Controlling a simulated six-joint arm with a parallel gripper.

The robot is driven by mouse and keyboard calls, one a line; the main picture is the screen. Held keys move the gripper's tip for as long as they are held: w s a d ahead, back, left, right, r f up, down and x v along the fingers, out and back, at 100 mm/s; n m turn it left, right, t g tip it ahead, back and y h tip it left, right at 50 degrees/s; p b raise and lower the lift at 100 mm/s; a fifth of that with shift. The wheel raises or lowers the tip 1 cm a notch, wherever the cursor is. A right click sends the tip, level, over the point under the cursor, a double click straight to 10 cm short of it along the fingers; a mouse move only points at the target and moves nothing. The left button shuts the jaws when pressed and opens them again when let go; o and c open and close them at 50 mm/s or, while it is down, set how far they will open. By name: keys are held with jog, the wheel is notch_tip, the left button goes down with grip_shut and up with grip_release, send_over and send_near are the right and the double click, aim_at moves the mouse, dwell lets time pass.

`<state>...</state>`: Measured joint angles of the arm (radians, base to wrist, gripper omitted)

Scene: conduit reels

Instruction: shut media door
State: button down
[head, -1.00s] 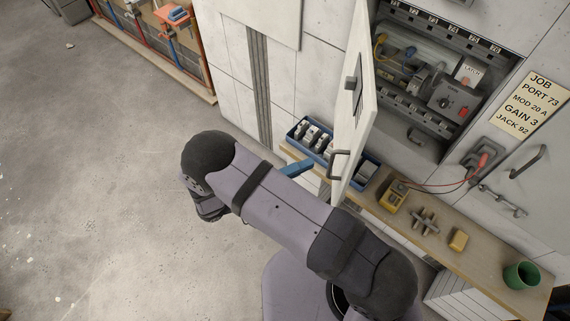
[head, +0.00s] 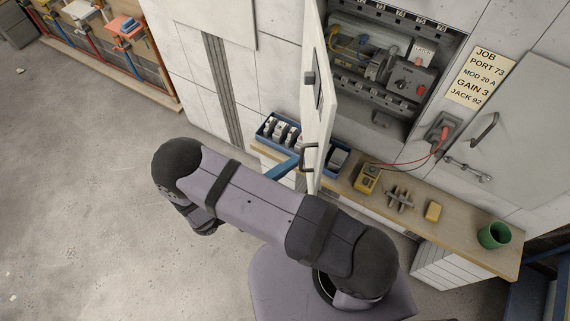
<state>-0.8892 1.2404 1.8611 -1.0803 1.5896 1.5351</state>
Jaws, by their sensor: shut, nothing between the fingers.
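The media door (head: 318,115) is a pale panel that stands open, swung out from the left side of the lit cabinet opening (head: 385,60). A dark handle (head: 308,157) is low on it, and a dark plate is higher up. My gripper (head: 292,162) shows only as a blue tip, poking out from behind my arm on the door's left side. It looks shut and empty, with its end close to the handle. I cannot tell whether it touches the door. My arm hides the rest of the gripper and wrist.
A blue tray (head: 270,138) of grey parts stands on the wooden ledge (head: 455,236) left of the door.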

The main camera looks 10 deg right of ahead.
aim_at(316, 169)
jog(key=shift+n+t+y, duration=0.4)
jog(key=shift+n+t, duration=0.3)
jog(key=shift+t, duration=0.2)
jog(key=d, duration=0.2)
jog(key=s+d, duration=0.1)
jog(key=d, duration=0.2)
jog(key=s+d, duration=0.1)
jog(key=d, duration=0.2)
jog(key=shift+s+p, duration=0.2)
jog(key=shift+p, duration=0.15)
jog(key=w+d+b, duration=0.3)
jog(key=w+d, duration=0.1)
jog(key=d, duration=1.3)
jog(key=w+d+b, duration=0.3)
jog(key=w+d, duration=0.1)
jog(key=d, duration=1.4)
jog(key=shift+w+d, duration=0.2)
jog(key=shift+d, duration=0.05)
